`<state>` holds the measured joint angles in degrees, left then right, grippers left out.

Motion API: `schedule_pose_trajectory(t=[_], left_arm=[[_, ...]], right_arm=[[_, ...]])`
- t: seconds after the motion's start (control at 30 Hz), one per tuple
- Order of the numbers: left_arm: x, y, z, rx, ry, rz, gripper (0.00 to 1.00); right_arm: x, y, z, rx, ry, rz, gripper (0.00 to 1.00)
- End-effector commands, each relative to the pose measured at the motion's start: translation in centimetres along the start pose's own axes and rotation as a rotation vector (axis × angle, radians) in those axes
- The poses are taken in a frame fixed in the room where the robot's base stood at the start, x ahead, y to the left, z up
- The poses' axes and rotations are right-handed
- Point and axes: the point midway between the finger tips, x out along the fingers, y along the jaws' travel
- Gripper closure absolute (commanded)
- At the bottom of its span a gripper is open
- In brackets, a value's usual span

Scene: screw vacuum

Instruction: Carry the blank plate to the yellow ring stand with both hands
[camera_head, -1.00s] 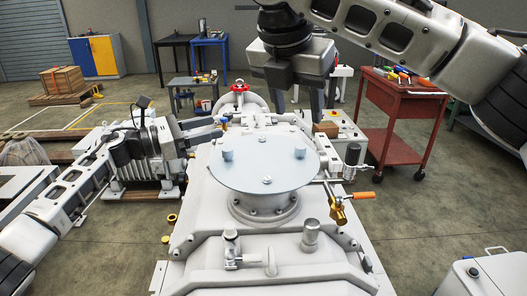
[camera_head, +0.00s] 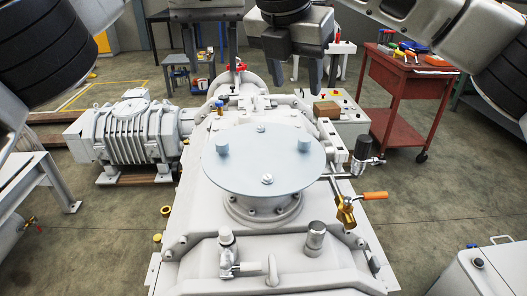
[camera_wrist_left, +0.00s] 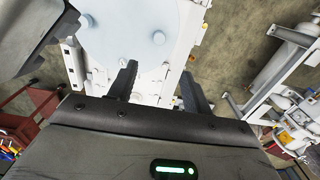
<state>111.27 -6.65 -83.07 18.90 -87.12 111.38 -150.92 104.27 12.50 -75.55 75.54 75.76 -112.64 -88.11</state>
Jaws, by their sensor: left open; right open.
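The blank plate (camera_head: 262,160) is a flat blue-grey disc lying level on the round flange of the grey pump. Two short blue-grey knobs (camera_head: 222,145) stand on its left and right sides, with bolt heads at its far and near sides. My left gripper (camera_head: 211,50) hangs high beyond the plate, open and empty. In the left wrist view its two fingers (camera_wrist_left: 158,88) are apart, with part of the plate (camera_wrist_left: 125,25) past them. My right gripper (camera_head: 297,78) hangs to its right, open and apart from the plate. I cannot make out the yellow ring stand.
The pump body (camera_head: 270,225) fills the middle, with an orange-handled valve (camera_head: 347,208) at right. A ribbed motor (camera_head: 135,135) stands left. A red tool cart (camera_head: 405,100) stands back right. A grey bench (camera_head: 35,180) is at left. Floor between is open.

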Motion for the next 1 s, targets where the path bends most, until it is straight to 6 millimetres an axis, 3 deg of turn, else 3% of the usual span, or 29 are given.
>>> schedule_pose_trajectory(t=[0.3, 0.8, 1.0], left_arm=[[2.7, -0.1, 0.0, 0.002, -0.003, 0.002, 0.50], [12.5, 0.0, 0.0, 0.000, -0.004, 0.002, 0.50], [15.0, 0.0, 0.0, 0.000, -0.002, 0.002, 0.50]], right_arm=[[2.6, -0.1, 0.0, 0.000, 0.001, -0.003, 0.50], [12.5, -0.1, 0.0, 0.001, 0.002, -0.004, 0.50], [15.0, -0.1, 0.1, 0.002, 0.000, -0.003, 0.50]])
